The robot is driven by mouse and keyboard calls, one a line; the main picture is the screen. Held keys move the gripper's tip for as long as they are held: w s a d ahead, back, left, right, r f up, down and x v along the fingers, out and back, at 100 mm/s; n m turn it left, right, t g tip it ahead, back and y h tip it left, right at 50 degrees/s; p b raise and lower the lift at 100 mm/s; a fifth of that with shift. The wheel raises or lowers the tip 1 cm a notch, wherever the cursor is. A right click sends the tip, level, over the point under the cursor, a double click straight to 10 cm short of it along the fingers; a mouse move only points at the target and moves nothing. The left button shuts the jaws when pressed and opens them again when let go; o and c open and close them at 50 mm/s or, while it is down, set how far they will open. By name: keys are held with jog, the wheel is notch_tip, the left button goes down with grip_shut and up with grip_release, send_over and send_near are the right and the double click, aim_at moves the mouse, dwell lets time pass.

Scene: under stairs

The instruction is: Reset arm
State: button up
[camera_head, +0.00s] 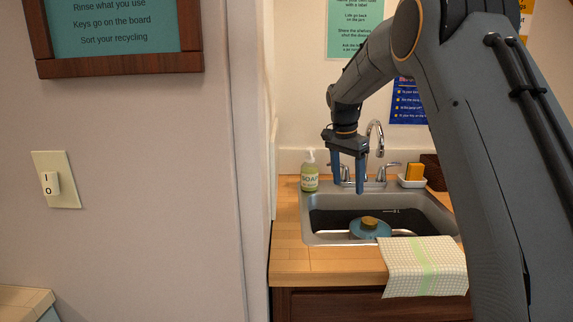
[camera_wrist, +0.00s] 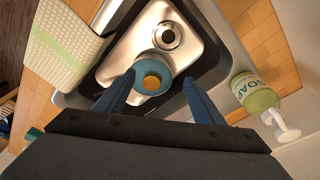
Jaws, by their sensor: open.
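My gripper (camera_head: 348,176) is open and empty, pointing down above the back part of the sink. Its two blue fingers also show in the wrist view (camera_wrist: 158,98), apart from each other. A blue round thing with a yellow-brown knob (camera_head: 370,228) sits in the sink basin, below and in front of my gripper. In the wrist view this blue thing (camera_wrist: 142,66) lies beyond the fingertips, near the drain, and nothing touches it. My arm reaches in from the right of the head view.
The metal sink (camera_head: 325,238) is set in a wooden counter (camera_head: 290,262). A soap bottle (camera_head: 309,172) stands at its back left, with the faucet (camera_head: 376,135) behind. A sponge in a white holder (camera_head: 412,182) is at back right. A checkered towel (camera_head: 425,266) hangs over the front.

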jog(key=s+f+n, duration=0.3)
jog(key=s+f, duration=0.1)
jog(key=s, duration=0.9)
jog(key=s+f+n+y, duration=0.1)
jog(key=s+f+n, duration=0.3)
jog(key=s, duration=0.8)
jog(key=s+f+n, duration=0.3)
jog(key=s, duration=1)
jog(key=shift+s+d+f+n+y, duration=0.3)
jog(key=shift+d+f+n, duration=0.1)
jog(key=shift+d, duration=0.05)
